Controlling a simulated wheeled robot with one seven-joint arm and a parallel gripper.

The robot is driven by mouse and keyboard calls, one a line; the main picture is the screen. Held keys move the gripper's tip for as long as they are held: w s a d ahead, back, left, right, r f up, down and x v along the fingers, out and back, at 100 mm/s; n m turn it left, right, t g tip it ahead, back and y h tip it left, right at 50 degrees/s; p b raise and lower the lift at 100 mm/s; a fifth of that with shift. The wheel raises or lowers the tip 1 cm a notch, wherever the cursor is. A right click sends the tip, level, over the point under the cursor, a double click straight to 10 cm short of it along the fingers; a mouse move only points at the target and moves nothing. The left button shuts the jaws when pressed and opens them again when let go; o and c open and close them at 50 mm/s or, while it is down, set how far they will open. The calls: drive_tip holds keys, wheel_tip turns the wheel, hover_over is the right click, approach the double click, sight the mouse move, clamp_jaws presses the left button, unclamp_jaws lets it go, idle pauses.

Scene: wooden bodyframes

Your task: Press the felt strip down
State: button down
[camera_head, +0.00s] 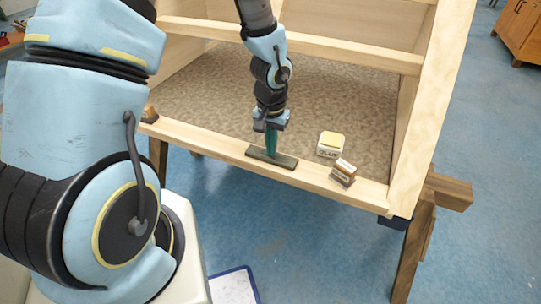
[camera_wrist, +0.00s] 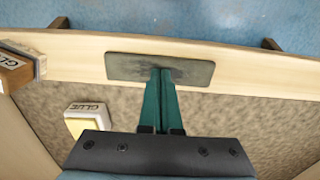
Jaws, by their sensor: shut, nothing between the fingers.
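The felt strip (camera_head: 285,161) is a flat dark grey-green rectangle lying on the front rail of the wooden frame. In the wrist view the felt strip (camera_wrist: 128,66) lies lengthwise along the pale rail. My gripper (camera_head: 271,151) points down at it with its green fingers shut and empty. In the wrist view the fingertips of my gripper (camera_wrist: 161,72) overlap the middle of the strip. They look to be touching it or just above it; I cannot tell which. The fingers hide a small part of the strip.
A yellow-topped white glue block (camera_head: 330,146) sits on the speckled panel (camera_head: 340,100), right of the strip. A wooden glue block (camera_head: 343,172) stands on the rail further right. A small brown block (camera_head: 149,113) is at the rail's left end. The rail beside the strip is bare.

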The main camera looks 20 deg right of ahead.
drive_tip(key=shift+r+p, duration=2.5)
drive_tip(key=shift+r, duration=0.75)
